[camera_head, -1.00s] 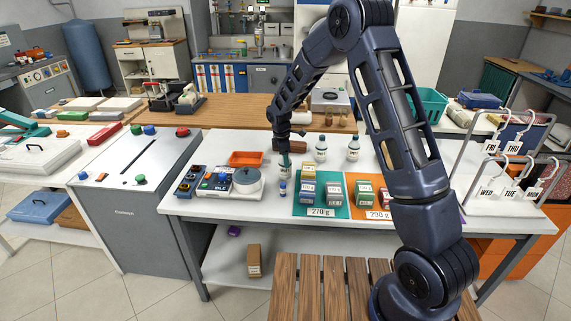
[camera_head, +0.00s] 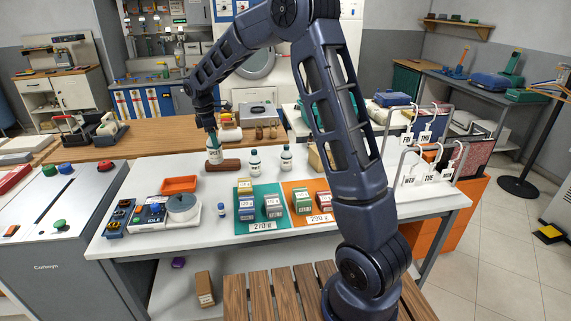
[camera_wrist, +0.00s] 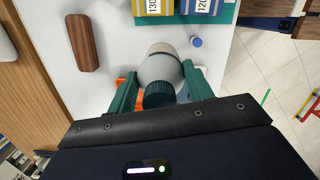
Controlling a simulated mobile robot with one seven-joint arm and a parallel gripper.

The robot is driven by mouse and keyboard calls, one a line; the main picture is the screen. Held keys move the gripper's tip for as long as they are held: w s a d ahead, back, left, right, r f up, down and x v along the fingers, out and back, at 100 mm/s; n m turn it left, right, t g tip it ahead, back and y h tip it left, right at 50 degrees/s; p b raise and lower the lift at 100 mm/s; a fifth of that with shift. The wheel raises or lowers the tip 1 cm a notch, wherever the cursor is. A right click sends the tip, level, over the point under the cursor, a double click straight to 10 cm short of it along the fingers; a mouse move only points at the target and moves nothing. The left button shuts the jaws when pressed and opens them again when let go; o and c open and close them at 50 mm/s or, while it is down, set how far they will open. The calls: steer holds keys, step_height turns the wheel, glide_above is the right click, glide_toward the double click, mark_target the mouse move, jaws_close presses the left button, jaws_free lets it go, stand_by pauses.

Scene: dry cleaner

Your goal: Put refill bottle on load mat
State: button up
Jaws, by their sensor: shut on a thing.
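My gripper (camera_head: 212,135) is shut on a white refill bottle (camera_head: 214,154) with a dark cap, upright, appearing above the table near the brown block. In the wrist view, the teal fingers of my gripper (camera_wrist: 160,90) sit on either side of the bottle (camera_wrist: 160,66) near its dark green cap. Two similar bottles (camera_head: 255,162) (camera_head: 286,160) stand to the right. A teal mat (camera_head: 245,221) labelled 270 g and an orange mat (camera_head: 292,213) with its own weight label lie in front, both bearing small boxes. Which one is the load mat I cannot tell.
A brown block (camera_head: 224,166) lies just by the held bottle. An orange tray (camera_head: 179,184), a scale (camera_head: 182,208) and a small blue-capped bottle (camera_head: 221,210) are at left. A hanger rack (camera_head: 425,158) stands at right. The white table (camera_head: 150,168) is bare at back left.

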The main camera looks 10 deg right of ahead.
steer(key=w+d+m, duration=0.2)
steer(key=w+d, duration=0.1)
steer(key=d, duration=1.1)
steer(key=w+d+m, duration=0.2)
steer(key=w+d, duration=0.2)
steer(key=d, duration=1)
steer(key=s+d+m+g, duration=0.1)
steer(key=s+d+m, duration=0.25)
steer(key=d, duration=1.05)
steer(key=s+d+m, duration=0.2)
steer(key=s+d, duration=0.2)
steer(key=d, duration=1.1)
step_height(320, 180, down, 20)
steer(key=shift+w+a+r, duration=0.15)
steer(key=shift+a+r, duration=0.05)
steer(key=shift+r, duration=0.05)
steer(key=shift+f, duration=0.15)
steer(key=o, duration=1.2)
steer(key=shift+c, duration=0.2)
